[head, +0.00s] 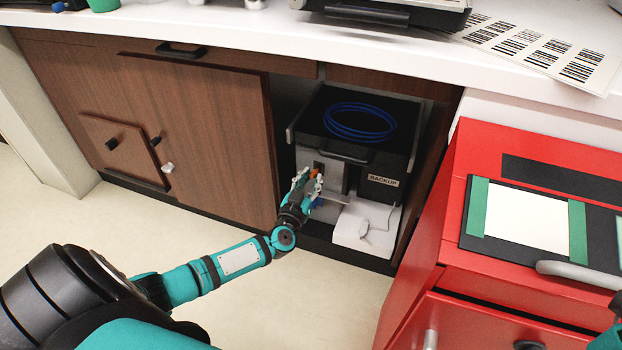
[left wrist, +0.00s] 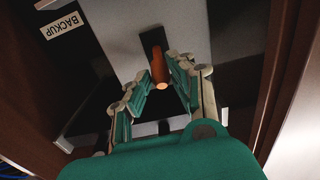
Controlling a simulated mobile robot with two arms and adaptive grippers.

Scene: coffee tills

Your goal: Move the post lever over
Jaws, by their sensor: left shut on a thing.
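The post lever is an orange handle (head: 314,173) on the grey front of the backup unit (head: 336,180), inside the open cabinet. In the left wrist view the orange lever (left wrist: 160,70) sticks out of a dark slot in a light panel. My left gripper (head: 307,183) is at the lever. In the left wrist view its fingers (left wrist: 162,84) stand on both sides of the lever, shut on it. The fingers partly cover the lever's surroundings in the head view.
A coiled blue cable (head: 359,122) lies on the unit's dark top. A white printer-like part (head: 366,222) juts from its lower front. The brown cabinet panel (head: 205,130) is close on the left, the red cabinet (head: 410,290) on the right. The white counter (head: 250,35) overhangs above.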

